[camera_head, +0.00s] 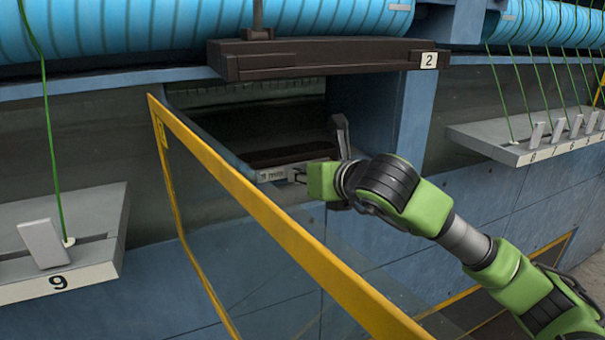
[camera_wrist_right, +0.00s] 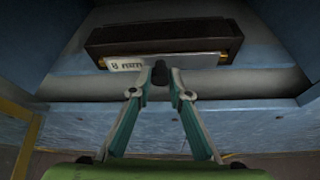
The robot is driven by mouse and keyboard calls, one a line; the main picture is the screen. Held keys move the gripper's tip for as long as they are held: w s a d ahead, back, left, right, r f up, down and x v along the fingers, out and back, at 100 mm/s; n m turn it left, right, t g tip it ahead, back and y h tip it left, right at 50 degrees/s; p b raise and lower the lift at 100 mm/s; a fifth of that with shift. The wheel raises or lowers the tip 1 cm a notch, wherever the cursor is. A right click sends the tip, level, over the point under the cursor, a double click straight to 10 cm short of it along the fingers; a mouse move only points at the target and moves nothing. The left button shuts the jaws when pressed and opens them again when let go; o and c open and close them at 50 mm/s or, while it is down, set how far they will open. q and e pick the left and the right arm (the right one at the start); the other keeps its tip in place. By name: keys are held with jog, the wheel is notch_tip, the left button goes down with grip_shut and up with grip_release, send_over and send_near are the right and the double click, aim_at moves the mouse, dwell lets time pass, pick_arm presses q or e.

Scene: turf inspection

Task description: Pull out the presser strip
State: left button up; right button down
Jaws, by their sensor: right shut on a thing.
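The presser strip appears to be the dark bar with a pale metal front (camera_head: 274,174) low inside the open recess; this front carries a small printed label. In the right wrist view the same strip (camera_wrist_right: 190,62) lies across the upper middle, dark on top with the pale front below. My right gripper (camera_head: 308,175) reaches into the recess opening from the right, at the front of the strip. In the wrist view its two fingertips (camera_wrist_right: 161,73) are closed together on the front edge, with a small dark piece between them. My left gripper is not in view.
A yellow-edged transparent panel (camera_head: 255,215) stands out in front of the recess on the left. A dark bar marked 2 (camera_head: 330,60) hangs above the opening. Grey shelves, one marked 9 (camera_head: 105,225) and one at right (camera_head: 490,140), hold tags and green threads.

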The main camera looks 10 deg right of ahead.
jog(key=shift+s+d, duration=0.1)
jog(key=shift+s, duration=0.25)
jog(key=shift+s+b, duration=0.1)
jog(key=shift+b, duration=0.2)
jog(key=shift+s+d+b, duration=0.15)
jog(key=shift+s+b, duration=0.2)
jog(key=shift+s, duration=0.3)
jog(key=shift+s, duration=0.1)
jog(key=shift+s+d+b, duration=0.2)
jog(key=shift+s+b, duration=0.3)
jog(key=shift+s, duration=0.35)
jog(key=shift+s, duration=0.1)
jog(key=shift+s+r, duration=0.1)
jog(key=shift+r, duration=0.05)
jog(key=shift+s, duration=0.1)
